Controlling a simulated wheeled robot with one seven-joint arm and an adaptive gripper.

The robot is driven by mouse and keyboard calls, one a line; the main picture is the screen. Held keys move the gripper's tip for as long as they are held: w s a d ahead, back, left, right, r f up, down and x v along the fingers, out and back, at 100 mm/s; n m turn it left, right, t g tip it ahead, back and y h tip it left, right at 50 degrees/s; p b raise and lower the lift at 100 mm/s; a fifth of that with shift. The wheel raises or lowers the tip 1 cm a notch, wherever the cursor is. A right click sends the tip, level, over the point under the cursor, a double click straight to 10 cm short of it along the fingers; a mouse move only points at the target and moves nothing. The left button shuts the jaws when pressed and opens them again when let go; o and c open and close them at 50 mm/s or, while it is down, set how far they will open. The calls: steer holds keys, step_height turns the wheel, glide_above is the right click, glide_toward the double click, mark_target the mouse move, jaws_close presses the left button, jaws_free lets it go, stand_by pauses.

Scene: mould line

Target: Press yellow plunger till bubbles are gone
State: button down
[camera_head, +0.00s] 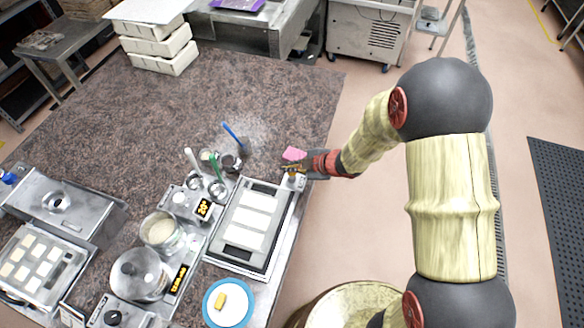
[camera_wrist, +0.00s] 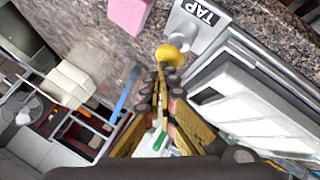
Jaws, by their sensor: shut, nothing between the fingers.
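The yellow plunger (camera_wrist: 171,54) is a rounded knob beside a silver unit marked TAP (camera_wrist: 192,18) in the wrist view. My gripper (camera_wrist: 162,74) is shut and empty, its fingertips together right at the near side of the knob. I cannot tell whether they touch it. In the head view my gripper (camera_head: 304,172) is at the right edge of the stone counter, by the top right corner of the mould tray (camera_head: 273,186). The plunger is too small to make out clearly there. White filled moulds (camera_head: 256,201) lie in the tray; no bubbles can be made out.
A pink block (camera_head: 294,153) lies just behind my gripper, and also shows in the wrist view (camera_wrist: 128,14). The counter's back middle is clear.

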steer(key=shift+r+p, duration=0.6)
steer(key=shift+r, duration=0.2)
steer(key=shift+r, duration=0.1)
step_height(320, 180, up, 5)
steer(key=p, duration=0.4)
steer(key=shift+p, duration=0.35)
